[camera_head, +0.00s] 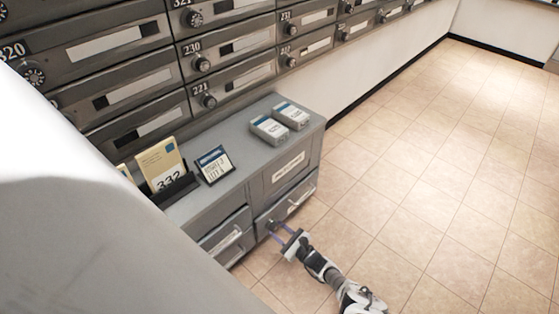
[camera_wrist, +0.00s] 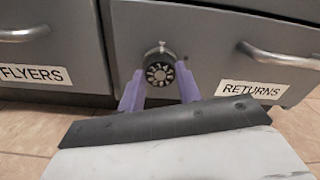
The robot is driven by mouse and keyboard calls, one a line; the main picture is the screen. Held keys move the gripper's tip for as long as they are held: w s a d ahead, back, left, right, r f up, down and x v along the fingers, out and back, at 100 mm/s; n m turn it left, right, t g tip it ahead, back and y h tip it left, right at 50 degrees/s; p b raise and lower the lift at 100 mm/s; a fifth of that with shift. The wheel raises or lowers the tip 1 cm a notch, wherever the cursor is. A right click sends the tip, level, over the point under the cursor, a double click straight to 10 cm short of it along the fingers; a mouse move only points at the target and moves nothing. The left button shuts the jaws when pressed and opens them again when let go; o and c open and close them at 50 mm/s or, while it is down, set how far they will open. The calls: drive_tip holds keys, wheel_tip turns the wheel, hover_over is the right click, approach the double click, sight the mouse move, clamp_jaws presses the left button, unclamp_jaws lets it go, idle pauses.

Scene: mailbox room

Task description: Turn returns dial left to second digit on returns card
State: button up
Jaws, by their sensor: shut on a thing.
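The returns dial (camera_wrist: 159,73) is a round dark knob with a pale spoked face, on the drawer front left of the RETURNS label (camera_wrist: 252,89). My gripper (camera_wrist: 160,84) has its two purple fingers on either side of the dial, shut on it. In the head view my gripper (camera_head: 280,232) reaches the lower right drawer of the grey cabinet from the right. The dial's marks are too small to read. A small dark-framed card (camera_head: 214,165) with a blue heading stands on the cabinet top; I cannot tell whether it is the returns card.
A cream card marked 332 (camera_head: 161,166) stands in a black holder on the grey cabinet (camera_head: 196,202). Two pale boxes (camera_head: 280,122) lie at its right end. The FLYERS drawer (camera_wrist: 50,52) is on the left. Metal mailboxes (camera_head: 120,92) line the wall. The tiled floor (camera_head: 430,180) is clear.

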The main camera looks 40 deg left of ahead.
drive_tip(key=shift+n+p, duration=0.7)
drive_tip(key=shift+n, duration=8.4)
drive_tip(key=o, duration=1)
